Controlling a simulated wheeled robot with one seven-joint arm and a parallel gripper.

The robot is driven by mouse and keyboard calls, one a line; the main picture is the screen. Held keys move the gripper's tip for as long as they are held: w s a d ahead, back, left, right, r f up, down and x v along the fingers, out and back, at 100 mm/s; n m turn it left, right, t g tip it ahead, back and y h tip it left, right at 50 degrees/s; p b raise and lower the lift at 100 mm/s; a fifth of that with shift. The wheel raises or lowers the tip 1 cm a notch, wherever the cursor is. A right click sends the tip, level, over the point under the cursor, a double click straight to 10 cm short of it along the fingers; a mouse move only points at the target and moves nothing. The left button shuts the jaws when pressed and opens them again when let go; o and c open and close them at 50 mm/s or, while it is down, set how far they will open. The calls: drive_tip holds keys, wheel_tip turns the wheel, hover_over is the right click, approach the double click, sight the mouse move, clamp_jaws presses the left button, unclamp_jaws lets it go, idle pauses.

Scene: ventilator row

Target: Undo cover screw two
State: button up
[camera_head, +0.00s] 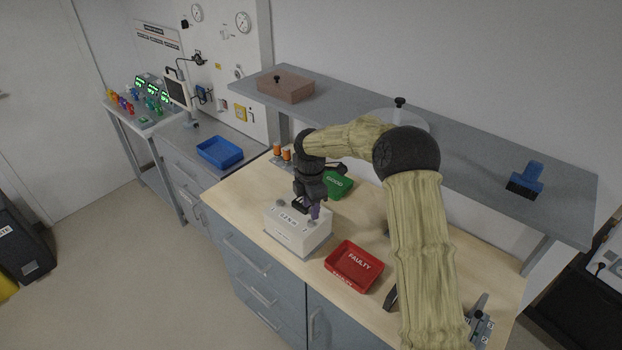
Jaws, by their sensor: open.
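A white boxy unit (289,236) sits on a grey base on the wooden bench, with dark markings on its top cover. Small grey screw heads seem to show on the cover, one near the back left corner (281,204) and one near the right side (312,222). They are too small to tell which is screw two. My gripper (308,207) points down over the back right part of the cover, open. A purple piece shows at its lower end, just above the right screw. I cannot tell whether they touch. The gripper hides part of the cover's back edge.
A red FAULTY tray (341,277) stands right of the unit, and a green GOOD tray (340,188) behind it. Orange-topped bottles (281,153) stand at the back left. A grey shelf (455,165) overhangs the bench. The bench front left of the unit is clear.

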sight(311, 222)
wheel_tip(311, 222, up, 12)
drive_tip(key=b, duration=0.1)
drive_tip(key=shift+b, duration=0.4)
drive_tip(key=shift+r, duration=0.1)
drive_tip(key=s+d+f+m+t, duration=0.1)
drive_tip(key=s+d+m, duration=0.5)
drive_tip(key=s+m, duration=0.2)
drive_tip(key=s+d+f+m, duration=0.2)
drive_tip(key=s+d+m, duration=0.4)
drive_tip(key=s, duration=0.4)
drive_tip(key=s+d+f+m+t, duration=0.1)
drive_tip(key=s+d+f+m, duration=0.1)
drive_tip(key=s+d+m, duration=0.4)
drive_tip(key=s+m, duration=0.3)
drive_tip(key=shift+s+d+f+m+t, duration=0.2)
drive_tip(key=shift+s+f+m+t, duration=0.1)
drive_tip(key=shift+s, duration=0.1)
